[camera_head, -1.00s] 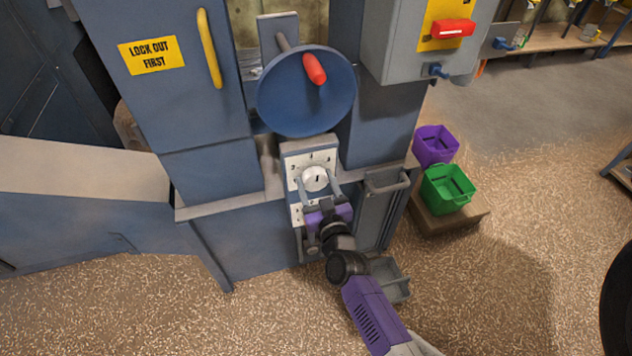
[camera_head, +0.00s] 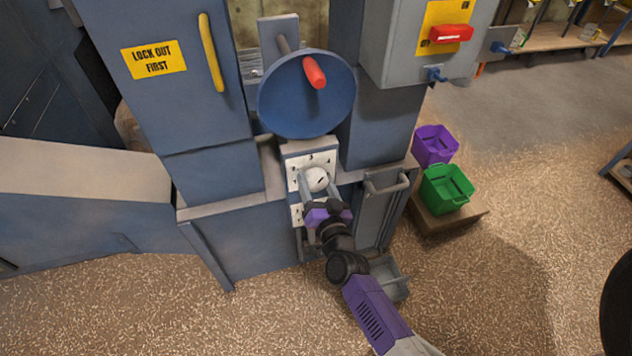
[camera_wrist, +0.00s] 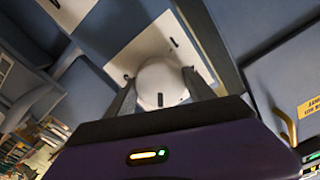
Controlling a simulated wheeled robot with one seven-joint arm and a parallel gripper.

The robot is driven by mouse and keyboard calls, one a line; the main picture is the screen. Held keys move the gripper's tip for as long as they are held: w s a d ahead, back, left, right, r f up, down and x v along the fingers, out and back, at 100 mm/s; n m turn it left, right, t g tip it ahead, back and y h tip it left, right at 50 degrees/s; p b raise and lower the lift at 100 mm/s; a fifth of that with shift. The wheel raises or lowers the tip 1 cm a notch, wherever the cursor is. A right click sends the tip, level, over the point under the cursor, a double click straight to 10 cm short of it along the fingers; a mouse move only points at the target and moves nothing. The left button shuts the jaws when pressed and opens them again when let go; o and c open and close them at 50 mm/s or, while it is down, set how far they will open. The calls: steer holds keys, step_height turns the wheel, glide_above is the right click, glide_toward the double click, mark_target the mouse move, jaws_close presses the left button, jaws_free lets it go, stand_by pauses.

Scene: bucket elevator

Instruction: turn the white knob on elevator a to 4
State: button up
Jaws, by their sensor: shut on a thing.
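The white knob (camera_head: 317,179) sits on the pale dial plate (camera_head: 297,174) of the blue elevator, below the big blue wheel. A 3 shows at the top of the plate; the other marks are small. The knob carries a dark, slanting line, but I cannot tell which number it points to. My gripper (camera_head: 318,184) reaches up from below, rolled to a tilt, and is shut on the knob. In the wrist view the knob (camera_wrist: 160,80) lies between the two grey fingers, its dark mark towards my palm. The lower dial plate is partly hidden by my gripper.
The blue wheel (camera_head: 307,95) with its red handle is just above the plate. A grey handled bin (camera_head: 382,205) is close on the right. A grey tray (camera_head: 392,278) lies by my arm. Green (camera_head: 446,189) and purple (camera_head: 434,146) crates stand further right, beside open floor.

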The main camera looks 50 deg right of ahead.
steer(key=shift+m, duration=2.3)
steer(key=o, duration=1.4)
steer(key=shift+c, duration=0.2)
steer(key=v, duration=0.7)
steer(key=shift+s+a, duration=0.25)
steer(key=shift+s, duration=0.1)
